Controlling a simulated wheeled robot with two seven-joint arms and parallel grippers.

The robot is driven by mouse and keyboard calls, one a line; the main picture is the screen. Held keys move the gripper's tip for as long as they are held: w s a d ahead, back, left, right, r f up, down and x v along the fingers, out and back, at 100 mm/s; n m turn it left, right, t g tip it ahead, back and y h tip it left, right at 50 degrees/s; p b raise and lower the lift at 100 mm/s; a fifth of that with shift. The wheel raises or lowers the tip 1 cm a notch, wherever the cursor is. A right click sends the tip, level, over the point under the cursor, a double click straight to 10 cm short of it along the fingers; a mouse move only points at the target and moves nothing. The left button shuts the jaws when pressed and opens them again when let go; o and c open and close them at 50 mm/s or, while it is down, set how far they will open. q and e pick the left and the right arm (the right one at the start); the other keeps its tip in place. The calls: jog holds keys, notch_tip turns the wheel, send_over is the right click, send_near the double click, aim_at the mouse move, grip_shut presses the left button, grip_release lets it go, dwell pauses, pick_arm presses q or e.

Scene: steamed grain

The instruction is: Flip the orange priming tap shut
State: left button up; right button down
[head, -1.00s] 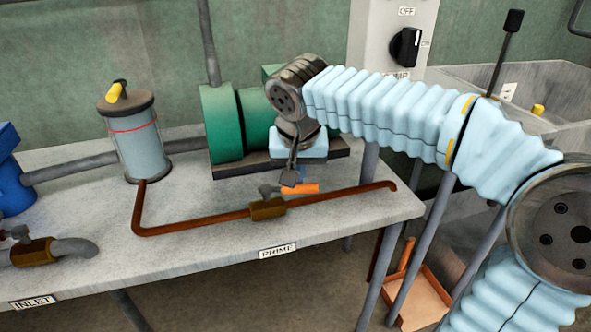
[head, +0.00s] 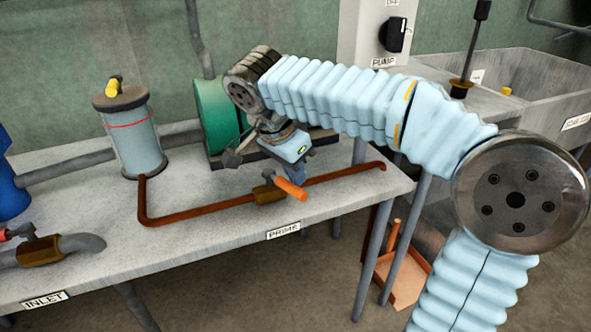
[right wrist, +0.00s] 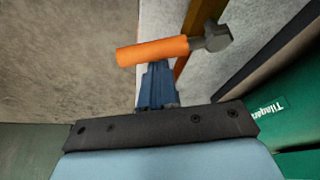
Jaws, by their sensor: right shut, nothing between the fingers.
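The priming tap has an orange handle (head: 291,189) on a brass valve body (head: 268,194), set in the copper-brown pipe above the PRIME label. The handle sticks out across the pipe, toward the bench's front edge. My right gripper (head: 299,175) is shut and empty, its blue fingers right beside the handle and partly behind it. In the right wrist view the shut fingers (right wrist: 158,78) reach the side of the orange handle (right wrist: 152,50); I cannot tell whether they touch. My left gripper is not in view.
A green pump (head: 218,112) stands behind my right wrist. A clear cylinder with a yellow-handled lid (head: 134,135) stands on the bench to the left. The INLET valve (head: 40,250) is at front left. A switch box (head: 378,35) and a sink (head: 535,85) are at the back right.

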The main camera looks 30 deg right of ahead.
jog(key=shift+s+a, duration=0.25)
jog(key=shift+a, duration=0.45)
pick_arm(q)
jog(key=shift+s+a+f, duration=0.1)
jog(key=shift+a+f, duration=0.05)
pick_arm(e)
jog(key=shift+a, duration=0.65)
